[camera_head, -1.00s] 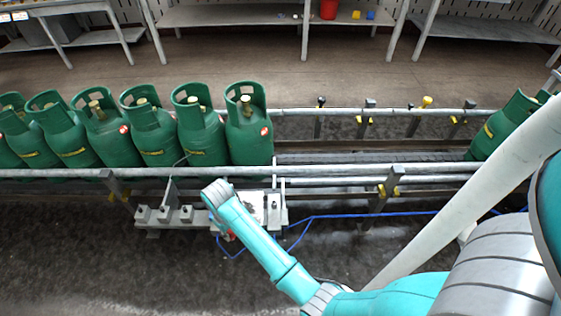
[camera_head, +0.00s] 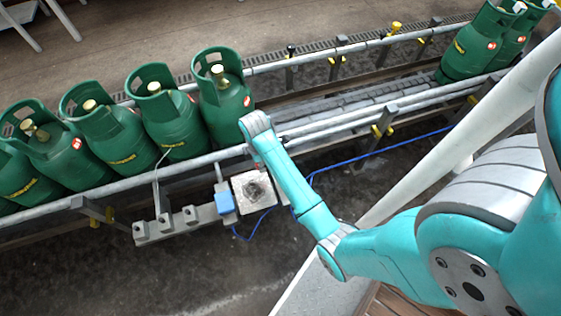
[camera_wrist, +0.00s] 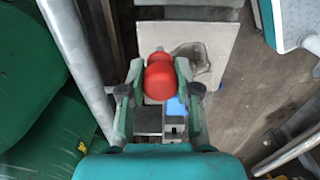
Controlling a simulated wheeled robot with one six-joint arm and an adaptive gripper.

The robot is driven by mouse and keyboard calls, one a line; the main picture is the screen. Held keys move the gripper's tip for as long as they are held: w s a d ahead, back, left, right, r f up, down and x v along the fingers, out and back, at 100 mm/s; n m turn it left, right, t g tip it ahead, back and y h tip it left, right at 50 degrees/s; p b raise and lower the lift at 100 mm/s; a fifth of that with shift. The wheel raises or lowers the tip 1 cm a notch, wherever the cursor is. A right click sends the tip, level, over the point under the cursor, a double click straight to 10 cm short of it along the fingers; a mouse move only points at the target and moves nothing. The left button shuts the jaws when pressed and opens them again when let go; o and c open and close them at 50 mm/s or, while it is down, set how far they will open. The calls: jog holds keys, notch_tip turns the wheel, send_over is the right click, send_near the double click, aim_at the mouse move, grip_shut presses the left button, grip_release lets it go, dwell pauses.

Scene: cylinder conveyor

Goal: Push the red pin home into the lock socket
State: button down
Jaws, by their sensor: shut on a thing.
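The red pin (camera_wrist: 158,78) sits between the two fingers of my gripper (camera_wrist: 158,72) in the wrist view, with its rounded red knob towards the camera. The fingers are shut on it. A pale metal plate (camera_wrist: 215,42) with a dark round stain lies below and beyond the pin; it also shows in the head view (camera_head: 240,186). A blue block (camera_head: 225,203) stands at the plate's left edge and partly shows under the pin (camera_wrist: 176,106). I cannot make out the lock socket's opening. My forearm hides most of the gripper in the head view.
Green gas cylinders (camera_head: 173,120) stand in a row on the conveyor at left, with more (camera_head: 468,48) at the far right. A grey rail (camera_head: 210,158) runs in front of them. A bracket with several grey blocks (camera_head: 165,222) and a blue cable (camera_head: 350,163) are near the plate.

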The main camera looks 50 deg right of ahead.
jog(key=s+d+n, duration=0.4)
jog(key=s+n, duration=0.1)
jog(key=n, duration=0.3)
jog(key=shift+s+n, duration=0.3)
jog(key=shift+s, duration=0.05)
jog(key=shift+d+f, duration=0.1)
jog(key=shift+d, duration=0.05)
jog(key=shift+f, duration=0.1)
jog(key=shift+f, duration=1)
jog(key=shift+f, duration=1.95)
dwell(0.3)
jog(key=c, duration=0.7)
grip_release()
jog(key=shift+c, duration=0.2)
